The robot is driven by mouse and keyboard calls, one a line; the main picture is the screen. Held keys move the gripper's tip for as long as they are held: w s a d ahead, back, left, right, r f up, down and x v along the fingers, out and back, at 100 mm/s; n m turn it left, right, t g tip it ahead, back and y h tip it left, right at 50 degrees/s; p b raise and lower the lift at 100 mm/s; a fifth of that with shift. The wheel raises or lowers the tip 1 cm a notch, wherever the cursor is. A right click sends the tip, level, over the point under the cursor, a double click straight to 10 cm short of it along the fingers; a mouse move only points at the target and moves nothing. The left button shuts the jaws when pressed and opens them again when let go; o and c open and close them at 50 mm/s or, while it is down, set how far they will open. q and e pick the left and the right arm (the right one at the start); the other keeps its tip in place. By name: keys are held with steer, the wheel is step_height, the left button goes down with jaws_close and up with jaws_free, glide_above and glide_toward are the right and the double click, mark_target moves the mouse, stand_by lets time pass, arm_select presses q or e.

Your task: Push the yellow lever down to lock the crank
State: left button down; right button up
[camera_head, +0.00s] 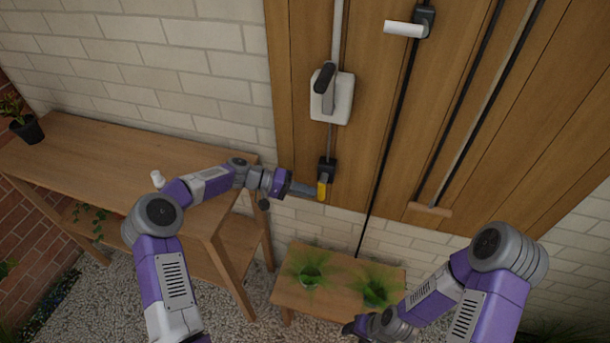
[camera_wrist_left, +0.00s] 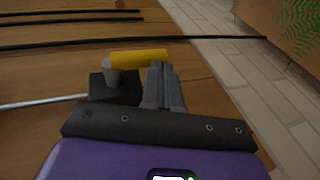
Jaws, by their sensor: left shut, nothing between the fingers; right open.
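The yellow lever (camera_head: 322,188) hangs from a black block (camera_head: 327,169) low on the wood panel. In the left wrist view, the lever (camera_wrist_left: 138,57) runs from a grey pivot on the block (camera_wrist_left: 114,88), its free end pointing away from the metal rod. My left gripper (camera_head: 313,190) is shut and empty, its fingertips close beside the lever's free end; contact is unclear. The crank (camera_head: 325,78), a dark handle on a white plate (camera_head: 343,100), sits above on the same rod. My right gripper (camera_head: 350,328) is open, low near the plant bench and partly hidden.
A wooden bench (camera_head: 290,294) with two green plants stands below the panel. A wooden shelf table (camera_head: 90,150) is at left, under my left arm. Black cords, a white handle (camera_head: 404,29) and a wooden bar (camera_head: 430,209) are on the panel's right.

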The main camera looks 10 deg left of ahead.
arm_select(q)
steer(key=p+v, duration=0.1)
steer(key=v, duration=0.6)
steer(key=shift+a, duration=0.2)
steer(key=shift+r, duration=0.15)
